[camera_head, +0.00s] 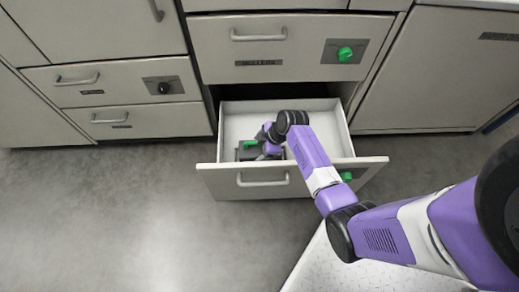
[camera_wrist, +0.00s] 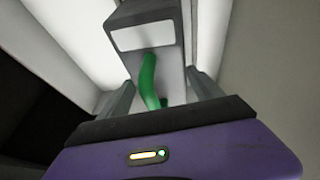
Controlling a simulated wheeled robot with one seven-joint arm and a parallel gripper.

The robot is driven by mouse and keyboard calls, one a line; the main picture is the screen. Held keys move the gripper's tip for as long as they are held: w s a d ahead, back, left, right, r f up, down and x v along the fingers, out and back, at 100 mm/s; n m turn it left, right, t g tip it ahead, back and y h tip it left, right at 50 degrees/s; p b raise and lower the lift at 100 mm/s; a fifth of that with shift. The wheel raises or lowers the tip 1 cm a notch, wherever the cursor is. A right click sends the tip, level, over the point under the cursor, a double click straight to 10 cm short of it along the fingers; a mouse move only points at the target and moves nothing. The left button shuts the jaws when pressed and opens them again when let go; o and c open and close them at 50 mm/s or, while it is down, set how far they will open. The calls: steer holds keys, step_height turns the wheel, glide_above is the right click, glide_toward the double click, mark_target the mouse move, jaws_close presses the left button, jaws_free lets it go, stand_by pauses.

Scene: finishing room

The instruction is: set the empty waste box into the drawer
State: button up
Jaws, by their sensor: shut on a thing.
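The open drawer (camera_head: 215,180) is pulled out low in the cabinet, with a white interior and a bar handle on its front. The waste box (camera_head: 246,154) is grey with a green handle and is inside the drawer's outline, towards the left front. In the wrist view the waste box (camera_wrist: 150,40) shows a white label and a curved green handle. My gripper (camera_wrist: 158,92) is shut on the waste box at its green handle. In the head view my gripper (camera_head: 268,145) reaches down into the drawer. Whether the box touches the drawer floor cannot be told.
A closed drawer with a green knob (camera_head: 345,54) is above the open one. Closed drawers with a black knob (camera_head: 164,88) are at the left. A closed cabinet door (camera_head: 425,75) is at the right. Grey floor (camera_head: 110,220) is clear at the front left.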

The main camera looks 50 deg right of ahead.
steer(key=shift+f, duration=0.25)
steer(key=shift+f, duration=0.1)
steer(key=o, duration=2.1)
steer(key=shift+r, duration=0.2)
steer(key=p+v, duration=0.4)
steer(key=v, duration=0.8)
steer(key=shift+p, duration=0.4)
